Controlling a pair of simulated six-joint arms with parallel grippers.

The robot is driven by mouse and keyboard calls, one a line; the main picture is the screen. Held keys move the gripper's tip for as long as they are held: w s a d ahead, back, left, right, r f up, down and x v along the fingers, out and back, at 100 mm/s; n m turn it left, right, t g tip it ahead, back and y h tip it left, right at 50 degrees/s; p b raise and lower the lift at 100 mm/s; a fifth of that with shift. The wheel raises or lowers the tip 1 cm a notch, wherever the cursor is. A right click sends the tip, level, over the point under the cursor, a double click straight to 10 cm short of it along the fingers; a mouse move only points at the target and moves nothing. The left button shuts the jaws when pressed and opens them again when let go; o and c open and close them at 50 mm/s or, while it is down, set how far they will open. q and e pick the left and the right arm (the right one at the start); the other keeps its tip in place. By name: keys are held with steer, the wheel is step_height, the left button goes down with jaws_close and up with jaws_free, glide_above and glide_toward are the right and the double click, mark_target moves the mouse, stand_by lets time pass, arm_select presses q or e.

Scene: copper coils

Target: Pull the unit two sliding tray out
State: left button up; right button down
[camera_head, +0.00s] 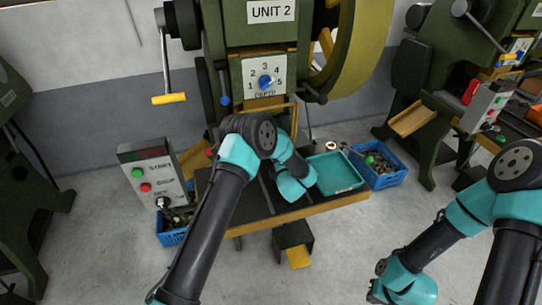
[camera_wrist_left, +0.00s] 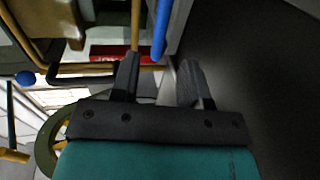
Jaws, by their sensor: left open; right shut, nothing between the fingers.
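The green press labelled UNIT 2 (camera_head: 270,12) stands at the back, above a dark worktable with a yellow front edge (camera_head: 295,212). A teal tray (camera_head: 338,174) lies on the table's right part. I cannot tell which part is the sliding tray. My left arm reaches over the table, and its wrist hides the fingers in the head view. In the left wrist view my left gripper (camera_wrist_left: 158,70) is open beside a blue rod (camera_wrist_left: 161,28), with a red part (camera_wrist_left: 118,53) beyond. My right gripper (camera_head: 380,291) is shut and empty at the bottom, away from the table.
A grey control box (camera_head: 153,172) with green and red buttons stands left of the table. A blue crate (camera_head: 384,166) of parts stands at right, another (camera_head: 172,239) at left. Another press stands at far right.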

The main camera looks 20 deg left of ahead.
arm_select(q)
steer(key=x, duration=0.8)
steer(key=shift+c, duration=0.3)
jaws_close()
